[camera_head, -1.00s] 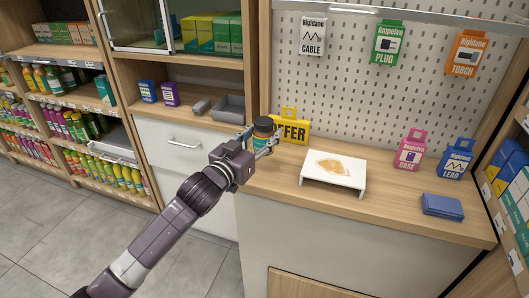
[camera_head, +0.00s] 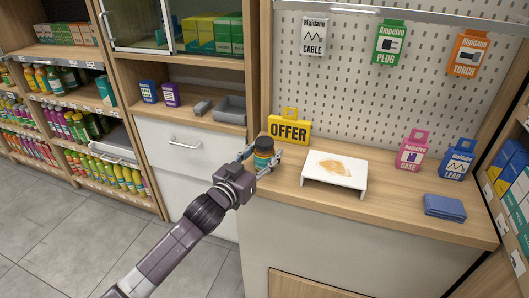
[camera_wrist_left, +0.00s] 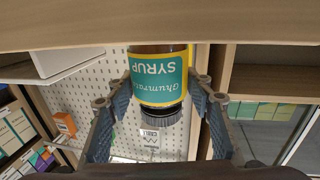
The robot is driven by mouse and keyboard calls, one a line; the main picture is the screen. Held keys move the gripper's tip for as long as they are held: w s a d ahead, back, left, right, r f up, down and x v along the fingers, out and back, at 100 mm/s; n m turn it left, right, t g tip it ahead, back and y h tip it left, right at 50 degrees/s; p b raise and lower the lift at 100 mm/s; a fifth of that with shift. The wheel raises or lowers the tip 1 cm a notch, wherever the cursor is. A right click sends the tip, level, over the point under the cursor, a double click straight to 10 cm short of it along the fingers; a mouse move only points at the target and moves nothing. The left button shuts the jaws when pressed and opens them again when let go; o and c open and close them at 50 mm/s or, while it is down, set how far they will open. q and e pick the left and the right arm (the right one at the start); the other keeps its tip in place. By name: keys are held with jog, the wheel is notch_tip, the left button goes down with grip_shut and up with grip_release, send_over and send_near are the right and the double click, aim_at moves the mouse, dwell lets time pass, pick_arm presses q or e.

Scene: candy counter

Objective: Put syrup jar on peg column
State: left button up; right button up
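The syrup jar (camera_head: 263,152), amber with a teal and yellow label and dark lid, is held in my left gripper (camera_head: 262,160) over the front left part of the wooden counter. In the left wrist view the picture is upside down; the jar (camera_wrist_left: 160,80) stands between the two fingers (camera_wrist_left: 160,112), its base hidden at the counter edge. I cannot tell whether it touches the counter. A white pegboard (camera_head: 350,90) rises behind the counter. Hanging on it are a white cable pack (camera_head: 313,36), a green plug pack (camera_head: 387,44) and an orange torch pack (camera_head: 467,56). My right gripper is out of view.
Pink (camera_head: 412,152) and blue (camera_head: 457,160) packs and a blue stack (camera_head: 444,207) are farther right. Grey trays (camera_head: 230,110) sit on the left shelf.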

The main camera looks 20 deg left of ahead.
pick_arm(q)
jog(key=shift+o, duration=1.1)
jog(key=shift+r, duration=0.25)
jog(key=b+v, duration=0.1)
jog(key=v, duration=1.1)
